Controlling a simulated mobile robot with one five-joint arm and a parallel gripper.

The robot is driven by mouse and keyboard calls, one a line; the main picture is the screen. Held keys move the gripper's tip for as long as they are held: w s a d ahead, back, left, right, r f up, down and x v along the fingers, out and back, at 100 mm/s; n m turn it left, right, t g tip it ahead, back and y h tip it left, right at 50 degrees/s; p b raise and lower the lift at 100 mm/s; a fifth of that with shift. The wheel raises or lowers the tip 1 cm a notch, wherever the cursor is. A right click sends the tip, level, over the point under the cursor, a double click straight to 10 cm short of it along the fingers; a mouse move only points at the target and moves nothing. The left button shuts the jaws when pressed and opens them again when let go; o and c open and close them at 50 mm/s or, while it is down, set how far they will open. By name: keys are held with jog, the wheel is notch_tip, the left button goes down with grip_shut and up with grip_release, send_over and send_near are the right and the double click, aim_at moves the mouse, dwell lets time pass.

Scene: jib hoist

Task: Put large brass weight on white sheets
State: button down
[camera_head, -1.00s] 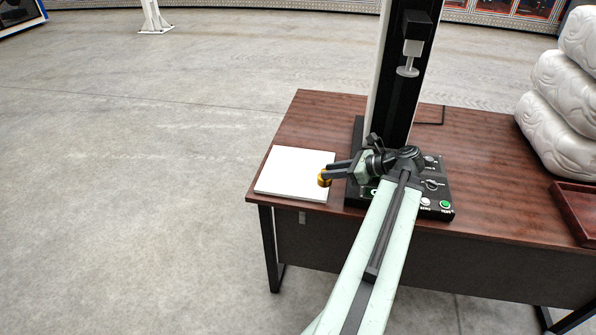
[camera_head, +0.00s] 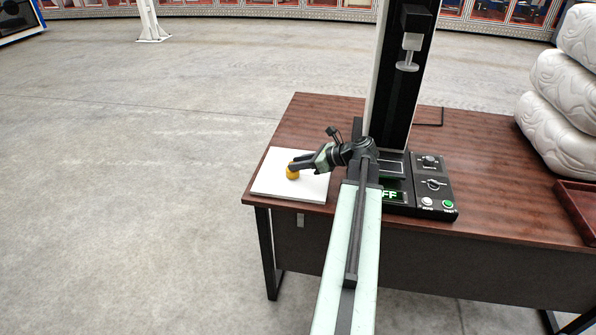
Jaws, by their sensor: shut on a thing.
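The white sheets (camera_head: 268,186) lie as a flat square stack at the left front corner of the brown table. The large brass weight (camera_head: 292,173) shows as a small yellow-gold shape over the middle to right part of the sheets. My gripper (camera_head: 294,167) reaches in from the right and is shut on the weight. The fingers partly hide the weight. I cannot tell whether its underside touches the sheets or is just above them.
A black test stand with a tall column (camera_head: 397,90) and a control panel (camera_head: 432,185) stands right of the sheets, close to my arm. White rolled bundles (camera_head: 560,100) and a red-brown tray (camera_head: 578,205) are at the right. The table (camera_head: 330,115) is clear behind the sheets.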

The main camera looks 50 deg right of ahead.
jog(key=shift+f, duration=0.25)
jog(key=c, duration=1.2)
grip_release()
jog(key=shift+o, duration=0.2)
jog(key=shift+r+p, duration=0.35)
jog(key=shift+p, duration=0.05)
jog(key=p+v, duration=0.5)
jog(key=v, duration=0.7)
jog(key=shift+f, duration=0.2)
